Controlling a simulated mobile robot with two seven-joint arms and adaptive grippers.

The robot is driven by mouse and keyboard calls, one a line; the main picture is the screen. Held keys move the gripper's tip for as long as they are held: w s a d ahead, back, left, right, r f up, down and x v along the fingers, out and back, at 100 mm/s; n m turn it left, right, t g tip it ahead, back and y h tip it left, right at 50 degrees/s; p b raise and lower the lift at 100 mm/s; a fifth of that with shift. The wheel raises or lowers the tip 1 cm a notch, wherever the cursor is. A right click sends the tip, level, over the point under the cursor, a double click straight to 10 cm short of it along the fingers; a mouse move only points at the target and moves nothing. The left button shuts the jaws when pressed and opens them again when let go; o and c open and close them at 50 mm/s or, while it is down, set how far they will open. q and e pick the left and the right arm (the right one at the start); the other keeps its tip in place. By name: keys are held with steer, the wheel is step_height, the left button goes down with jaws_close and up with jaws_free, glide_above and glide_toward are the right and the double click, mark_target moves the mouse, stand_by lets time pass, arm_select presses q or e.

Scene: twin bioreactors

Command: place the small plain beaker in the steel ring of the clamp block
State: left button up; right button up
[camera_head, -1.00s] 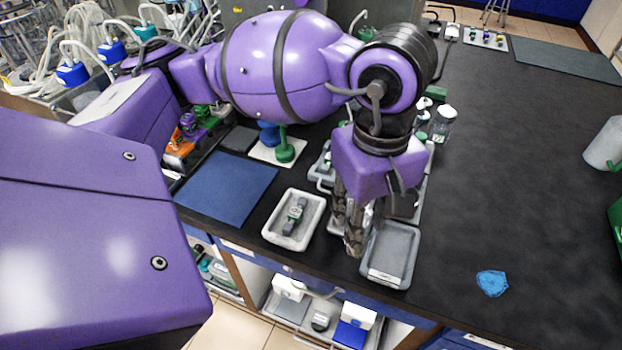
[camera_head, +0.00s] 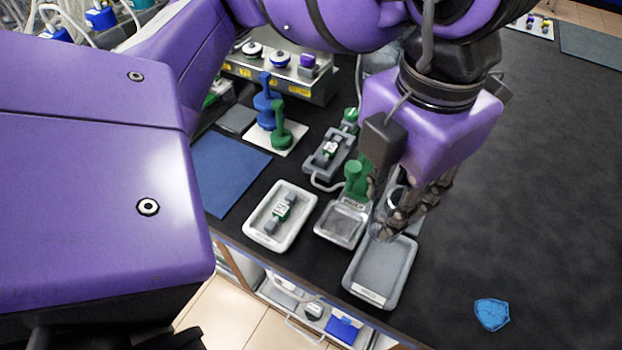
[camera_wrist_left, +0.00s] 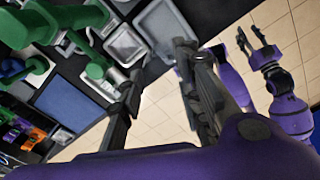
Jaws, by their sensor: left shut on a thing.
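My left gripper (camera_head: 408,212) is above the back part of a grey tray, its fingers pointing down and closed around a clear glass item. This looks like the small plain beaker (camera_head: 393,199), partly hidden by the fingers. In the left wrist view the left gripper (camera_wrist_left: 165,95) has a finger on each side, and the clear glass between them is hard to make out. I cannot clearly make out the steel ring of the clamp block; a green upright part (camera_head: 355,178) stands just left of the gripper. My right gripper (camera_wrist_left: 258,42) shows open and empty, over the floor.
The grey tray (camera_head: 367,292) lies at the bench's front edge. Green and blue stands (camera_head: 280,128) are behind. A blue scrap (camera_head: 492,314) lies right; the right bench is mostly clear.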

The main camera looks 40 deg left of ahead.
arm_select(q)
steer(key=shift+w+a+f, duration=0.4)
steer(key=shift+w+f, duration=1.75)
steer(key=shift+w, duration=0.1)
steer(key=shift+w+a+f, duration=0.35)
steer(key=shift+w+f, duration=1.85)
steer(key=shift+w, duration=0.1)
steer(key=shift+w+a+f, duration=0.4)
steer(key=shift+w+f, duration=1.75)
steer(key=shift+w, duration=0.1)
steer(key=shift+f, duration=0.1)
steer(key=o, duration=0.6)
steer(key=shift+f, duration=0.1)
steer(key=shift+o, duration=1.1)
